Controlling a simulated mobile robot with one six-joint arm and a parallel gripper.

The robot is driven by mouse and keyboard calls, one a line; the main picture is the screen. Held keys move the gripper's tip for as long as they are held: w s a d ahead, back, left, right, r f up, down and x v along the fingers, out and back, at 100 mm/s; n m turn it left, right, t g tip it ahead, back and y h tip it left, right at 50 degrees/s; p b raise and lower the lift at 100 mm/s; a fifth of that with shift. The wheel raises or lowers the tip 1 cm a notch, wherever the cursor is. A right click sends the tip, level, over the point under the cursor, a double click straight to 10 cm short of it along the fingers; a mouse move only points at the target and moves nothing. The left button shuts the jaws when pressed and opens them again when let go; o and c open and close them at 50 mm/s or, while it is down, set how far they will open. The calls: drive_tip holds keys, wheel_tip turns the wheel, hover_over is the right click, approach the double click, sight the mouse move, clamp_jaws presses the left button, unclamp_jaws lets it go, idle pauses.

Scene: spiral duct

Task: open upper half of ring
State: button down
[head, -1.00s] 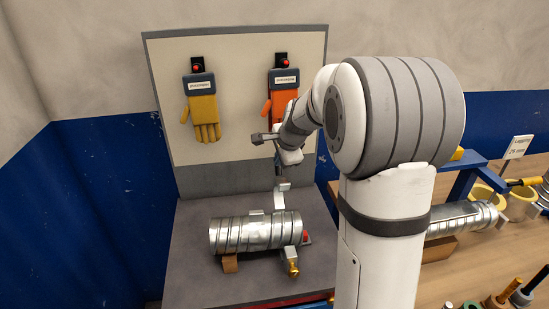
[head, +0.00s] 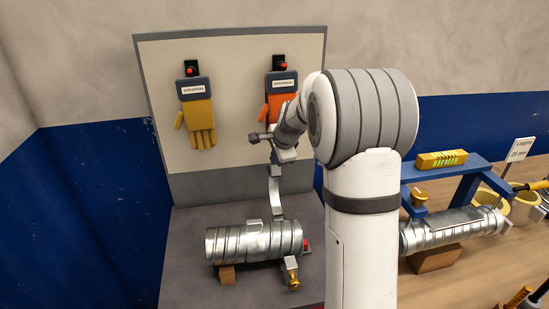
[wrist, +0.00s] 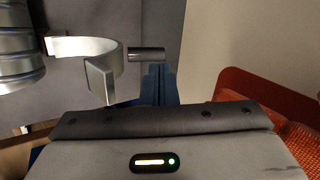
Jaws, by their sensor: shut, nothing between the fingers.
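The spiral duct (head: 255,242) lies on a wooden block on the grey bench, in the left half of the head view. At its right end, the light grey upper half of the ring (head: 274,190) stands up as a curved band, above the duct. The lower half of the ring (head: 289,265), with a brass knob (head: 294,284), sits low at the duct's end. In the wrist view, the curved ring half (wrist: 100,60) shows its flat end tab, beside the duct (wrist: 18,50). My gripper (head: 276,160) is shut and empty near the band's top; contact cannot be told.
A backboard (head: 231,100) carries a yellow glove (head: 200,125) and an orange glove (head: 279,105). A second duct (head: 455,229) and a blue frame (head: 468,185) stand on the wooden bench at right. The grey bench (head: 190,285) is clear left of the duct.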

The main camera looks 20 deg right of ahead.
idle(0.3)
drive_tip(key=a+b+v, duration=0.1)
drive_tip(key=b+v, duration=0.1)
drive_tip(key=v, duration=0.5)
drive_tip(key=w+d+f+g+y+b, duration=0.3)
drive_tip(key=w+d+f+y, duration=0.1)
drive_tip(key=d+f+y, duration=0.9)
drive_tip(key=a+f+h+p, duration=0.1)
drive_tip(key=a+h+p, duration=0.1)
drive_tip(key=a, duration=0.8)
drive_tip(key=shift+w+a+f+p, duration=0.25)
drive_tip(key=shift+w+p, duration=0.2)
drive_tip(key=shift+p, duration=0.45)
